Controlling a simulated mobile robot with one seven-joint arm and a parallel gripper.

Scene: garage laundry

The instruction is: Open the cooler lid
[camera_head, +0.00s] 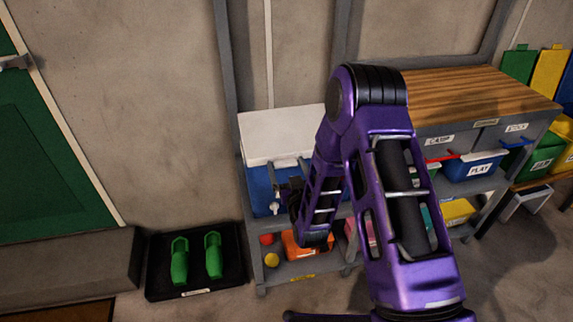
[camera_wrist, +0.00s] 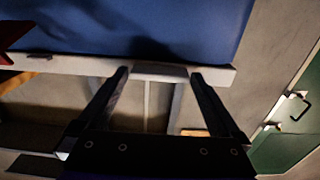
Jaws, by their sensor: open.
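The cooler has a blue body (camera_head: 262,192) and a white lid (camera_head: 275,132), and it stands on a grey shelf unit left of my arm. The lid appears to lie down on the body. In the wrist view the blue front (camera_wrist: 170,25) fills the top, with the white lid edge (camera_wrist: 75,65) below it. A white tab (camera_wrist: 160,73) on that edge lies between my fingertips. My gripper (camera_wrist: 160,77) is open, with a finger on each side of the tab; contact is unclear. In the head view my gripper (camera_head: 290,190) is small and dark before the cooler's front, partly hidden by my arm.
The lower shelf holds an orange bin (camera_head: 300,245) and small balls. A wooden-topped bench (camera_head: 480,92) with labelled bins stands right. A black tray (camera_head: 160,275) with green shoes lies on the floor left, near a green door (camera_head: 50,160). Bare wall rises behind the cooler.

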